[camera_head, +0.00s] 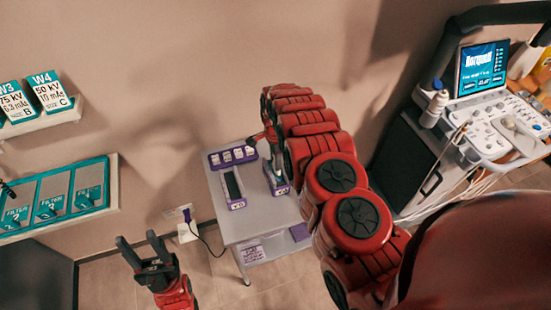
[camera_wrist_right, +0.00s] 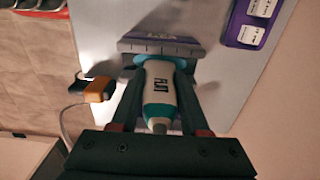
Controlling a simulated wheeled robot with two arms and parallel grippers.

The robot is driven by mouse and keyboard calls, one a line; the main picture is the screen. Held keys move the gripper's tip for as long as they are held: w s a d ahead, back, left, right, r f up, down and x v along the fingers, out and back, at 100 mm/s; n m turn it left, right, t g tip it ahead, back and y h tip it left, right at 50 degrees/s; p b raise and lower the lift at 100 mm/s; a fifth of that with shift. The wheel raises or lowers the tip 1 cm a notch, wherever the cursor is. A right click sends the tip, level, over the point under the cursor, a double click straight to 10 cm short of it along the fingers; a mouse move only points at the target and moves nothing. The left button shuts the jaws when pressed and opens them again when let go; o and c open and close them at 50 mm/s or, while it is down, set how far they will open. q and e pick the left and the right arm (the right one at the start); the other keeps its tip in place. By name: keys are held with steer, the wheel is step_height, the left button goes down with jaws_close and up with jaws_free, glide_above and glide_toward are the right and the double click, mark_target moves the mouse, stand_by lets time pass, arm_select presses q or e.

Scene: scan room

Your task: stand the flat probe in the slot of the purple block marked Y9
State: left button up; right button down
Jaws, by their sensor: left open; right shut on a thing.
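My right gripper (camera_head: 273,168) is over the right side of the small table. In the right wrist view it (camera_wrist_right: 160,110) is shut on a white probe (camera_wrist_right: 160,95) with a teal collar and dark lettering. The probe's teal far end meets a grey and purple block (camera_wrist_right: 160,46); I cannot tell whether it is inside a slot. That block's label is too blurred to read. In the head view one purple-edged block (camera_head: 281,190) lies beneath the right gripper, and another with a dark top (camera_head: 233,188) lies to its left. My left gripper (camera_head: 143,246) is open and empty, left of the table.
A purple rack (camera_head: 233,157) with several white labels stands at the table's (camera_head: 255,218) back edge; it also shows in the wrist view (camera_wrist_right: 255,22). An ultrasound cart (camera_head: 440,150) stands at right. Wall shelves (camera_head: 60,220) are at left. A cable (camera_head: 209,243) hangs beside the table.

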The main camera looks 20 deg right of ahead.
steer(key=shift+f, duration=0.25)
stand_by(0.7)
steer(key=shift+c, duration=1.6)
jaws_free()
step_height(320, 180, up, 5)
steer(key=shift+w+r+b, duration=0.1)
steer(key=shift+r+b, duration=0.05)
steer(key=shift+b, duration=1.05)
step_height(320, 180, up, 3)
steer(key=shift+f+p, duration=0.1)
steer(key=shift+p, duration=0.35)
step_height(320, 180, up, 9)
steer(key=p, duration=0.8)
steer(key=shift+r, duration=0.2)
